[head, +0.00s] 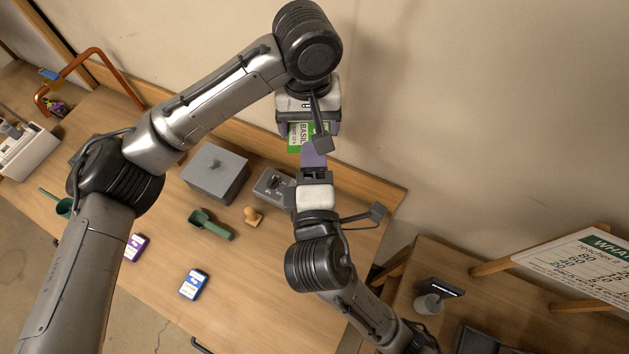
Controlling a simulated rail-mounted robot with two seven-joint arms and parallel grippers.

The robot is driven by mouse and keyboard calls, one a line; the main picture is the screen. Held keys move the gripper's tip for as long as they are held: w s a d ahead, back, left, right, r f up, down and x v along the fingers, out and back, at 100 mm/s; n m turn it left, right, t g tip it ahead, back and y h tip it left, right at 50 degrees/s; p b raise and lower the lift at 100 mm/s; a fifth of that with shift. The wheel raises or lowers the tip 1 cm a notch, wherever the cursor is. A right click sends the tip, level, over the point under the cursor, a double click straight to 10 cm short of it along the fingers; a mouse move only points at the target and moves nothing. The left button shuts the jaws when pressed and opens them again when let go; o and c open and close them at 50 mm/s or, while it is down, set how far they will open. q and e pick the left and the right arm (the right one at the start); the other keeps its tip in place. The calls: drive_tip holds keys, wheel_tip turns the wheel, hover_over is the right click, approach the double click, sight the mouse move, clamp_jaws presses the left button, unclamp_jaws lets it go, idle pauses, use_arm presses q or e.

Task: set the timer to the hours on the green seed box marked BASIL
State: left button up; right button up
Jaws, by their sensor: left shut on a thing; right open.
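The green seed box marked BASIL (295,136) is held up near the wall in the head view. Its white label faces me; the smaller print is too small to read surely. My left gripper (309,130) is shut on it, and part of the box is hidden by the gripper. My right gripper (314,155) is open just below the box, its fingers pointing up toward it; I cannot tell whether they touch it. A small grey device with a dark dial, which looks like the timer (271,186), lies on the bench left of my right gripper. Its setting is not readable.
A grey lidded box (215,173), a green scoop (209,224) and a small wooden piece (253,216) lie near the timer. A blue packet (194,284) and a purple packet (137,246) lie nearer the front. A printed board (585,262) stands at right.

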sight(312, 132)
drive_tip(key=shift+w, duration=2.8)
drive_tip(key=shift+c, duration=0.3)
clamp_jaws()
use_arm(q)
drive_tip(key=o, duration=0.8)
drive_tip(key=shift+r, duration=0.1)
